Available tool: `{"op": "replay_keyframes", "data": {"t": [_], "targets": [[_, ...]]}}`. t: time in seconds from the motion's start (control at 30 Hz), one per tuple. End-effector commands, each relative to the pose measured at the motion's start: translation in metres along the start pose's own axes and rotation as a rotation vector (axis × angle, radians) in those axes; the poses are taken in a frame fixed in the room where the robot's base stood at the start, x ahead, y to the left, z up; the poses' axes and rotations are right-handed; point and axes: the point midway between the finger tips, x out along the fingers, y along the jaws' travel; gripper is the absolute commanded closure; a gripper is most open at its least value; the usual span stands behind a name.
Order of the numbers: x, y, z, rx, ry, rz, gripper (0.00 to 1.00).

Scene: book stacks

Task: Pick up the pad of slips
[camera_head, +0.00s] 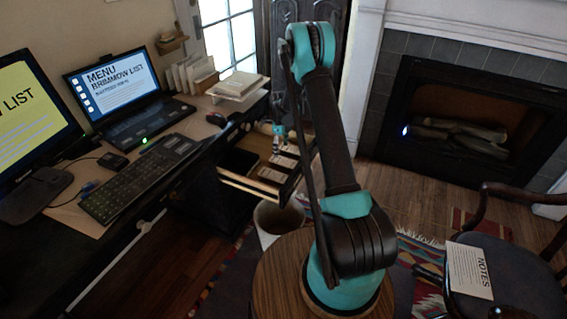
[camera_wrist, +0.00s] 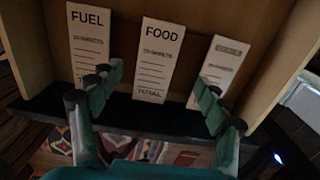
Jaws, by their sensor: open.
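Three white printed slips lie side by side in an open drawer (camera_head: 250,188) in the head view. In the wrist view they are a FUEL slip (camera_wrist: 88,45), a FOOD slip (camera_wrist: 157,62) in the middle, and a third slip (camera_wrist: 218,68) whose heading is too blurred to read. I cannot tell from their faces which are thick pads. My gripper (camera_wrist: 157,85) is open and empty above the drawer, its fingers either side of the FOOD slip in the picture. The left finger overlaps the FUEL slip and the right finger overlaps the third slip. The gripper also shows small in the head view (camera_head: 279,132).
The wooden drawer walls (camera_wrist: 285,50) stand close on both sides of the slips. The desk beside it holds a laptop (camera_head: 118,95), a keyboard (camera_head: 138,178) and a paper stack (camera_head: 238,86). A bin (camera_head: 277,217) stands below. A chair (camera_head: 510,275) is at right.

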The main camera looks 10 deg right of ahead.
Motion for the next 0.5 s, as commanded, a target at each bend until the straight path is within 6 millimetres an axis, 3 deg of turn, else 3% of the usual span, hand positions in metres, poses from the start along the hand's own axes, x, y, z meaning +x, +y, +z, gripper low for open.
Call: {"op": "replay_keyframes", "data": {"t": [0.17, 0.5], "targets": [[0.009, 0.001, -0.001, 0.0, 0.0, 0.0, 0.24], [0.052, 0.004, -0.004, 0.0, 0.0, 0.0, 0.24]]}}
